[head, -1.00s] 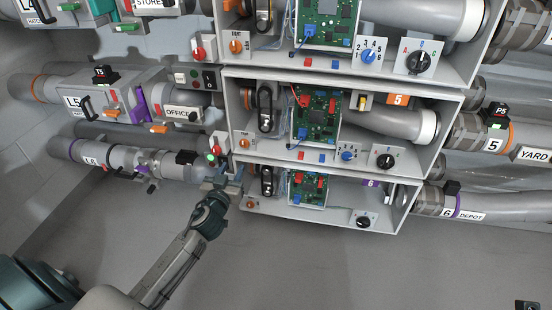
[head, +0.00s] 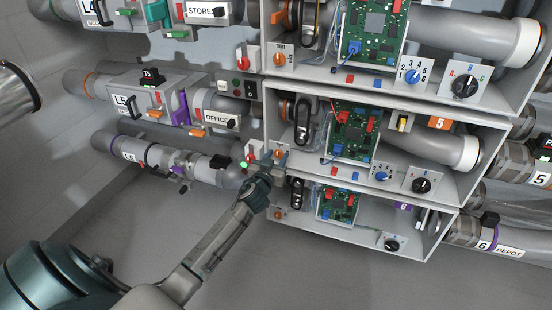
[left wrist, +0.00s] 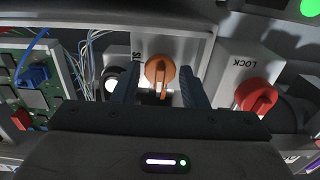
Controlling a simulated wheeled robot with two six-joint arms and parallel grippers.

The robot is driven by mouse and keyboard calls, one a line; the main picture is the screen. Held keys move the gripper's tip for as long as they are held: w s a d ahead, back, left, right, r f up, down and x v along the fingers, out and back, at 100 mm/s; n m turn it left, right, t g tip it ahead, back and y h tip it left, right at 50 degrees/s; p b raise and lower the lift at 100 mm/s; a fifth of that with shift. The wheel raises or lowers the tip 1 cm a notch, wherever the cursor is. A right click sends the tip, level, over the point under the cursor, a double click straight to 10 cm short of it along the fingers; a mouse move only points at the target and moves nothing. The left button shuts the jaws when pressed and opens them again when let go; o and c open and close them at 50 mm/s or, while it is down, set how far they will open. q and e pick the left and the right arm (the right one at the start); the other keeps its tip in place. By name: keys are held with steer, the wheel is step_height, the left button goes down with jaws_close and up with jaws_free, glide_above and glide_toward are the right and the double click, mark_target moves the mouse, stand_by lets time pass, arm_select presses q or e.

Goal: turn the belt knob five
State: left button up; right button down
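The orange belt knob of box five (head: 279,154) sits on a small light plate at the box's left edge. In the left wrist view an orange knob (left wrist: 160,72) with a downward-pointing handle shows on a white plate. My left gripper (head: 268,163) is at the left edge of box five, close to the knob and partly covering that area. In the left wrist view the gripper (left wrist: 161,84) is open, one finger on each side of the knob, with gaps visible on both sides. My right gripper is not in view.
A red lock knob (left wrist: 256,96) on its own plate is right beside the fingers in the left wrist view. A green circuit board (left wrist: 30,95) and loose wires are on the other side. Box six (head: 340,228) lies just below, with its own orange knob (head: 279,215).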

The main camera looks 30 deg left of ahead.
arm_select(q)
steer(key=c, duration=0.7)
